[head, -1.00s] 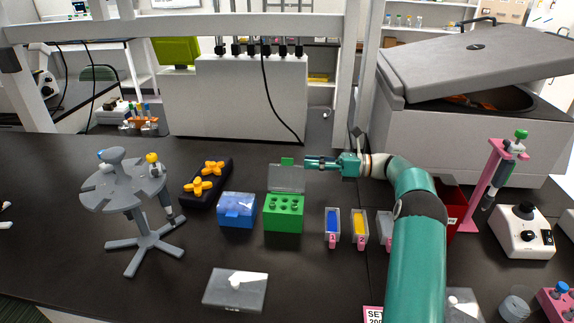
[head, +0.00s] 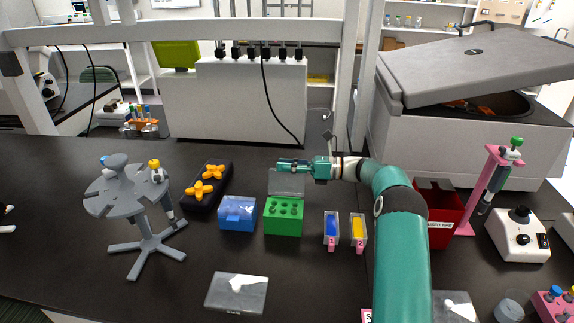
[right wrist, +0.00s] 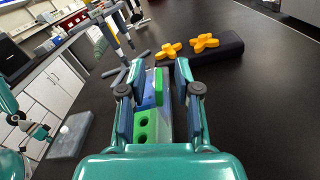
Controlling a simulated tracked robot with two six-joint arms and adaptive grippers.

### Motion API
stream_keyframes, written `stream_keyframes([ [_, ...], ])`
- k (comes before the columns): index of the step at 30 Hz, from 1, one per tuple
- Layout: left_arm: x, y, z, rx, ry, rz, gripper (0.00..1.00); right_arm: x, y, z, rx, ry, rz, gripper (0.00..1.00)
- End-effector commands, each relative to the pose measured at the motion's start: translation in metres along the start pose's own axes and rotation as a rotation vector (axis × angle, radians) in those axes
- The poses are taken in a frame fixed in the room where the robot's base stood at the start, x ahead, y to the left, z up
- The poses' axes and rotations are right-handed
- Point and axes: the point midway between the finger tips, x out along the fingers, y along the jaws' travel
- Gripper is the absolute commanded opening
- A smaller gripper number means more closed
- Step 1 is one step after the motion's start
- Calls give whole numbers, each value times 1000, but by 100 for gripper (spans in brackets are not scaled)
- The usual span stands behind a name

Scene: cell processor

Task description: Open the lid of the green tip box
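The green tip box (head: 284,222) stands on the dark bench in the head view, with several holes in its top. Its clear lid (head: 287,185) stands raised, about upright, at the box's back edge. My right gripper (head: 284,164) is at the lid's upper edge and hides the green tab there. In the right wrist view its two fingers (right wrist: 160,78) are spread, with the green tab (right wrist: 158,86) showing between them and apart from both. The green box (right wrist: 146,126) lies below. My left arm shows partly at the left of the right wrist view; its gripper (right wrist: 38,131) is too small to judge.
A blue box (head: 238,213) stands close left of the green one. Small bins (head: 331,228) are to its right. A grey round rack (head: 128,190) and a black rack with orange knobs (head: 207,188) stand farther left. The bench in front is mostly clear, with a clear lid (head: 237,292).

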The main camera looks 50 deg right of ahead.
Motion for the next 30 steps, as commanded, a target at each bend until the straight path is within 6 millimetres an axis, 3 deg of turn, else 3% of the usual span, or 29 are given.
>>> stream_keyframes([
  [1, 0, 0, 0, 0, 0, 0, 56, 0, 0, 0, 0, 0, 0, 31],
  [7, 0, 0, 0, 0, 0, 0, 56, 0, 0, 0, 0, 0, 0, 0],
  [19, 1, 0, 0, 0, 0, 0, 56, -1, 0, 0, -5, 0, -1, 0],
  [26, 25, -9, 0, 0, 0, 0, 56, -1, 14, -4, -153, -1, -1, 0],
  [30, 28, -10, 0, 0, 0, 0, 56, 0, 19, -1, -208, 0, -1, 0],
])
